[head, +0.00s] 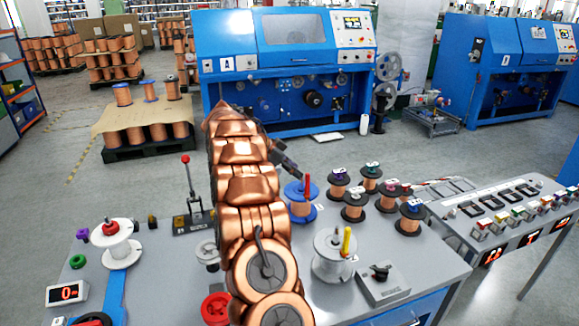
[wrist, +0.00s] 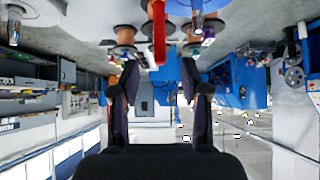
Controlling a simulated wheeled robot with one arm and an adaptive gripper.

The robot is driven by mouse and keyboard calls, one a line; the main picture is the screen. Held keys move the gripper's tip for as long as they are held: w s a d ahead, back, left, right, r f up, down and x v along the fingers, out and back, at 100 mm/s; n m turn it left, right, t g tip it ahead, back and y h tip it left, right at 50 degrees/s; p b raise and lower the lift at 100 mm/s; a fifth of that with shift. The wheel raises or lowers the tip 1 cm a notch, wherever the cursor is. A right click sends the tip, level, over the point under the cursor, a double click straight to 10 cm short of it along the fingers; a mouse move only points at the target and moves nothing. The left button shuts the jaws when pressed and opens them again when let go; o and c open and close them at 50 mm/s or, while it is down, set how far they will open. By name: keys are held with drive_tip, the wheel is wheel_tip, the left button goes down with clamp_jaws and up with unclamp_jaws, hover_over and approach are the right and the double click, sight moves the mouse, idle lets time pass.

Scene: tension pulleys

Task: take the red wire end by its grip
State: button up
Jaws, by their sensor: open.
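The red grip of the wire end (head: 307,184) stands upright on a blue-flanged copper spool (head: 293,189) on the grey table. In the wrist view the red grip (wrist: 159,35) hangs near the top centre, as that view appears upside down. My gripper (head: 287,163) is just left of and above the spool in the head view, partly hidden behind my copper arm. In the wrist view my gripper (wrist: 159,80) has its two dark fingers apart with nothing between them. The red grip lies beyond the fingertips and above them in the picture, apart from them.
Several black-flanged copper spools (head: 355,206) stand right of the blue one. A white spool with a yellow grip (head: 346,241) stands in front. A switch box (head: 382,284) is at front right, and a red-knobbed lever (head: 187,185) at left. Blue machines (head: 290,45) stand behind.

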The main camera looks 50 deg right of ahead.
sight(307, 198)
drive_tip(key=b+x, duration=0.2)
drive_tip(key=x, duration=0.4)
drive_tip(key=shift+f, duration=0.25)
drive_tip(key=shift+s+d+f+b, duration=0.25)
drive_tip(key=shift+d+b, duration=0.15)
drive_tip(key=shift+b, duration=0.25)
clamp_jaws()
drive_tip(key=shift+r, duration=0.1)
idle(0.6)
